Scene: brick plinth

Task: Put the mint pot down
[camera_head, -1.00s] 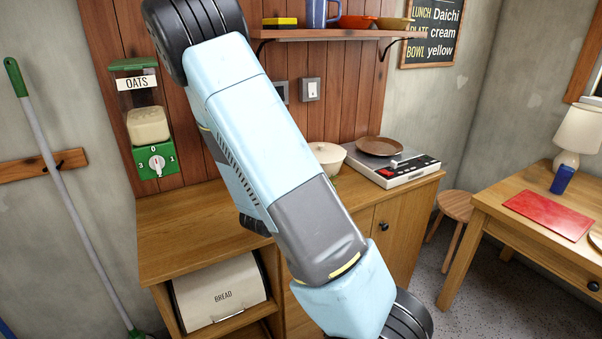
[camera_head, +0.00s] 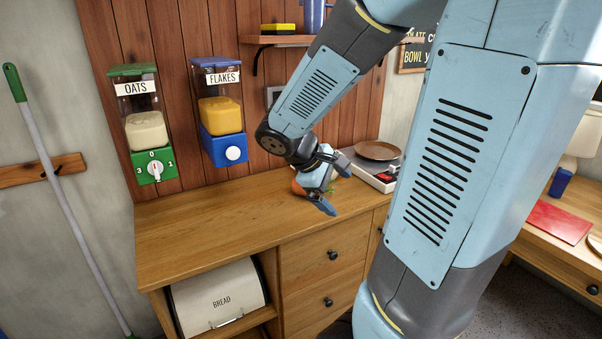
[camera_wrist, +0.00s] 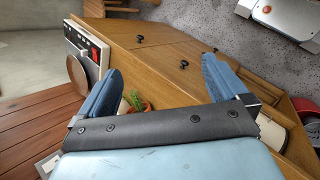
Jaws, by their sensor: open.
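My gripper (camera_head: 335,184) is over the right part of the wooden counter, fingers spread and pointing right. The mint pot, an orange-brown pot (camera_head: 297,187) with green leaves, is at the counter, mostly hidden behind my gripper in the head view. In the wrist view, the mint pot (camera_wrist: 146,105) shows beyond my gripper's palm, close to the left finger of my open gripper (camera_wrist: 162,68). No finger is closed on it. Its base is hidden, so its contact with the counter cannot be seen.
A kitchen scale (camera_head: 384,178) with a brown plate (camera_head: 377,151) stands right of my gripper. The counter's left part (camera_head: 200,215) is clear. Oats (camera_head: 148,130) and flakes (camera_head: 221,115) dispensers hang on the wall. A shelf (camera_head: 280,40) is above; a bread bin (camera_head: 218,295) sits below.

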